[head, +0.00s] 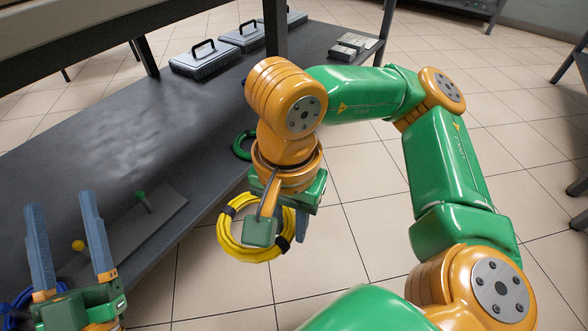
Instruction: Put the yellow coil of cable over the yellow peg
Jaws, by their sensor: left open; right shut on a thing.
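The yellow coil of cable (231,241) is a ring with dark bands, in the head view just right of the shelf's front edge. My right gripper (278,226) is shut on it and hides part of the ring. The yellow peg (78,245) stands on a grey base plate (160,211) at the lower left, well left of the coil. Its lower part is hard to make out. My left gripper (62,203) is open and empty. Its two blue-grey fingers point up the picture, and the yellow peg shows between them.
A green peg (142,197) stands on the same plate. A green coil (240,147) lies behind my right arm. A blue coil (22,298) is partly hidden by my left gripper. Grey cases (205,60) and a shelf post (276,28) stand further back. The dark shelf top (110,140) is clear mid-left.

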